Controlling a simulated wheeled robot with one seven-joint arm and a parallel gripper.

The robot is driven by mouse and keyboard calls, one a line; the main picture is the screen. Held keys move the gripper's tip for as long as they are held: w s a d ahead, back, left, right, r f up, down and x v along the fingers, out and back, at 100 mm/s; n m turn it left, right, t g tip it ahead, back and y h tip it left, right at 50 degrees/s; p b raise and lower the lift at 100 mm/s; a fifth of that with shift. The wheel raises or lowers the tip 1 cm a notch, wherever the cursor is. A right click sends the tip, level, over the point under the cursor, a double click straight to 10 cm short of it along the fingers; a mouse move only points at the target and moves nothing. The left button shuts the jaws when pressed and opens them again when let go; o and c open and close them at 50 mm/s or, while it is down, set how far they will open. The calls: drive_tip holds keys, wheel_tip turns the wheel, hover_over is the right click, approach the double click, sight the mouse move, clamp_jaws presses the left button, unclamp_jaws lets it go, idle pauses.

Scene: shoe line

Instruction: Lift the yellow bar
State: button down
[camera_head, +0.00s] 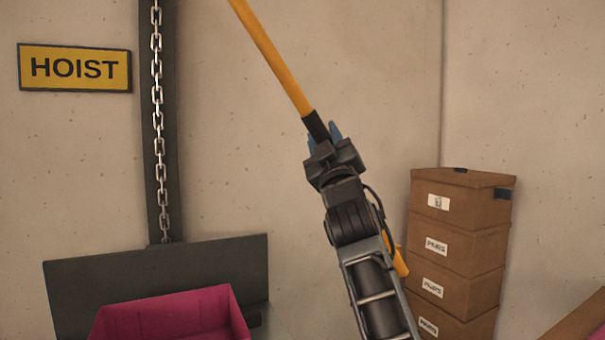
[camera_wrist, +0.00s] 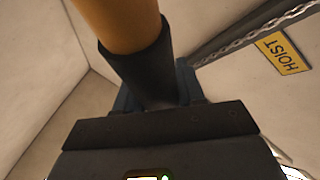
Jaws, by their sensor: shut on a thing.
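The bar's upper end is out of view.
A chain (camera_head: 158,120) hangs along a dark post (camera_head: 150,190) beside a HOIST sign (camera_head: 75,68). A magenta bin (camera_head: 170,315) stands at lower left before a dark panel (camera_head: 90,275). Stacked brown boxes (camera_head: 465,235) stand at right. The wall behind the bar is bare.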

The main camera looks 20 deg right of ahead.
drive_tip(key=d+r+m+g+h+p, duration=0.2)
drive_tip(key=d+r+m+h, duration=0.3)
drive_tip(key=d, duration=0.8)
drive_tip(key=shift+r+m+g+p, duration=0.2)
drive_tip(key=shift+m+g+p, duration=0.15)
drive_tip(key=shift+m+g, duration=0.75)
drive_tip(key=c, duration=0.8)
unclamp_jaws()
drive_tip(key=shift+a+f, duration=0.1)
drive_tip(key=b+v, duration=0.2)
drive_tip(key=v, duration=0.5)
drive_tip(key=shift+s+f, duration=0.2)
drive_tip(key=shift+f, duration=0.1)
